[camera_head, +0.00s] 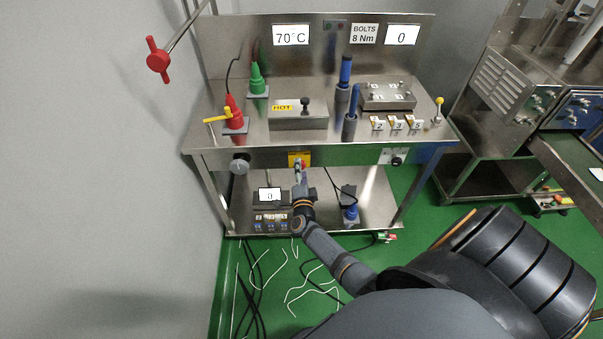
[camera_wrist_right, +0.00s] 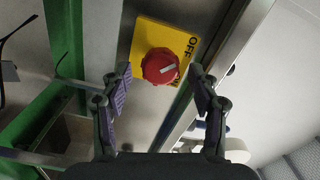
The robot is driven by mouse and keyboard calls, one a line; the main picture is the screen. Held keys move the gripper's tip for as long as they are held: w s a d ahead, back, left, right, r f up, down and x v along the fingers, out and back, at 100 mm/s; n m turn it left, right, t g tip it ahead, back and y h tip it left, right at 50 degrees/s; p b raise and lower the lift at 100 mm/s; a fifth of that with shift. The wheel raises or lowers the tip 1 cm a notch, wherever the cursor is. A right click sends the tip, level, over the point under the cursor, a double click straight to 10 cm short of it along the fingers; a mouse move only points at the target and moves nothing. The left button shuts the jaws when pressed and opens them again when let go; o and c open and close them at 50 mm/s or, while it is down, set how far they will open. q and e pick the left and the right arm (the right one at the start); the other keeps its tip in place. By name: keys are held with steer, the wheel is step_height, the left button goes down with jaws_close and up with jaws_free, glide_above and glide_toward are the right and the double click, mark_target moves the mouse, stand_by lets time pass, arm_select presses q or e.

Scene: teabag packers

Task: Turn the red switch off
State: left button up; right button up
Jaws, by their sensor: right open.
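The red switch (camera_wrist_right: 160,66) is a round red knob with a white line mark, on a yellow plate (camera_wrist_right: 145,32) lettered OFF. The line on the knob points to the right and slightly up in the right wrist view. In the head view the yellow plate (camera_head: 306,155) is on the front panel below the bench top, and my gripper mostly hides the knob. My right gripper (camera_wrist_right: 161,88) is open, facing the panel. Its two purple-padded fingers are on either side of the knob, with visible gaps between them and it. My left gripper is not in view.
A grey round knob (camera_head: 239,164) and a black knob (camera_head: 397,160) are on the same panel. The steel bench top (camera_head: 340,130) overhangs the lower shelf, which holds a small display (camera_head: 270,194). Loose cables (camera_head: 258,285) lie on the green floor.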

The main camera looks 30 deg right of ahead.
steer(key=v, duration=1.1)
steer(key=shift+a, duration=0.1)
steer(key=s+a+f+n+g+y+p, duration=0.1)
steer(key=s+a+f+n+g+y, duration=0.2)
steer(key=f, duration=0.4)
steer(key=s+a+f+n+y+p, duration=0.1)
steer(key=s+f+n+y, duration=0.1)
steer(key=s+f+n, duration=0.4)
steer(key=s+a+f+n+g+y+p, duration=0.1)
steer(key=s+a+f+n+g+y, duration=0.2)
steer(key=f, duration=0.4)
steer(key=s+d+f+n+g+p, duration=0.1)
steer(key=s+f+n+g, duration=0.3)
steer(key=s, duration=0.9)
steer(key=s+d+f+n+g+p, duration=0.1)
steer(key=s+d+f+n+g, duration=0.2)
steer(key=s+f, duration=0.4)
steer(key=s+n+g, duration=0.1)
steer(key=s+n, duration=0.1)
steer(key=s, duration=0.4)
steer(key=shift+s+d+f+n, duration=0.2)
steer(key=shift+d+f+n, duration=0.1)
steer(key=shift+d+f, duration=0.05)
